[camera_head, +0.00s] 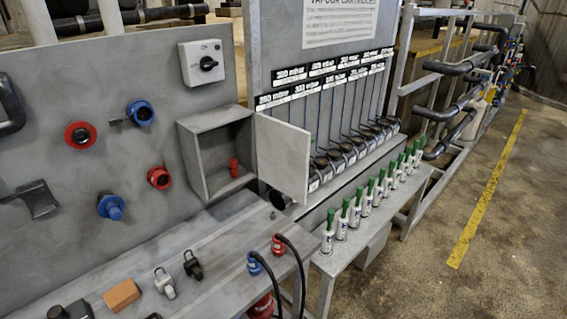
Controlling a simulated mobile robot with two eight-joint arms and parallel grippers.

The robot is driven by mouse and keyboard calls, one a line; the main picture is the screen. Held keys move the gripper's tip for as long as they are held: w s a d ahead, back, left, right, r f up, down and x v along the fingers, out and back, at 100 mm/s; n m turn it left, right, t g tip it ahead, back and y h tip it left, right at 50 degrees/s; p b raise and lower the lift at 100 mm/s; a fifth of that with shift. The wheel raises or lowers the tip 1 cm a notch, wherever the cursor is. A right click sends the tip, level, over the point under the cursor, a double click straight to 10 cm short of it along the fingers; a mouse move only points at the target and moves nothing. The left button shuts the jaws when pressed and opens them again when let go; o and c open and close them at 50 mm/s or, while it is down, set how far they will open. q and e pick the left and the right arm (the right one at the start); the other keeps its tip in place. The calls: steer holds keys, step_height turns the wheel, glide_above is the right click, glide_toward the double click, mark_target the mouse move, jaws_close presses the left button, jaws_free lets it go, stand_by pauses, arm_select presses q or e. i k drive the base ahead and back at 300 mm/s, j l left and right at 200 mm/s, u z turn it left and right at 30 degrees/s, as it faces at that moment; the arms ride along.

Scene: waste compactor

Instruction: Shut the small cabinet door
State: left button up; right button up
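The small cabinet (211,157) is a grey box fixed to the grey panel, above the bench. Its door (282,158) is a flat pale panel hinged on the box's right side. The door stands wide open, swung out to the right in front of the cartridge rack. A small red object (233,168) is inside the cabinet, near its right side. Neither of my grippers can be made out in the head view.
The bench (215,228) below holds an orange block (121,295) and small dark and pale fittings. Red and blue plugs with black cables sit at its right end. Several green-topped bottles (341,224) line a lower shelf. The floor at right is clear.

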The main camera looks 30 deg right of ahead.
mark_target(284, 148)
steer(key=l+u, duration=0.2)
steer(key=l, duration=0.55)
steer(key=i+l+u, duration=0.2)
steer(key=l, duration=0.55)
steer(key=k+l+u, duration=0.25)
steer(key=l, duration=0.5)
steer(key=l+u, duration=0.2)
steer(key=l, duration=0.55)
